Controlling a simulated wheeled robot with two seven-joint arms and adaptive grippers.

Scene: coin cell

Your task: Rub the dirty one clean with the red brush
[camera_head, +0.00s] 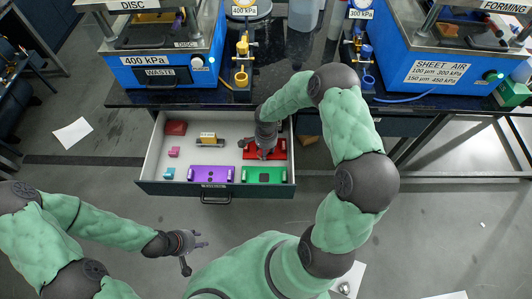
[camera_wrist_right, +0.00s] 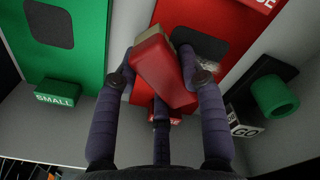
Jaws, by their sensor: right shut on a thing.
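My right gripper (camera_head: 264,152) is over the red plate (camera_head: 279,146) in the open drawer. In the right wrist view, its fingers (camera_wrist_right: 165,85) are shut on the red brush (camera_wrist_right: 163,72), a red block with a tan edge at its far end. The brush is tilted over the red plate (camera_wrist_right: 215,15), beside that plate's grey, smudged-looking window (camera_wrist_right: 208,47). I cannot tell if it touches. The green plate (camera_head: 264,174) has a dark, even window; the purple plate (camera_head: 197,174) lies left of it. My left gripper (camera_head: 194,243) is open and empty, in front of the drawer.
The drawer (camera_head: 160,189) also holds a dark red block (camera_head: 175,128), a pink piece (camera_head: 174,152), a teal piece (camera_head: 169,173) and a yellow-topped item (camera_head: 208,138). Blue presses (camera_head: 160,73) stand on the dark bench behind. A green cylinder (camera_wrist_right: 274,96) is right of my right gripper.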

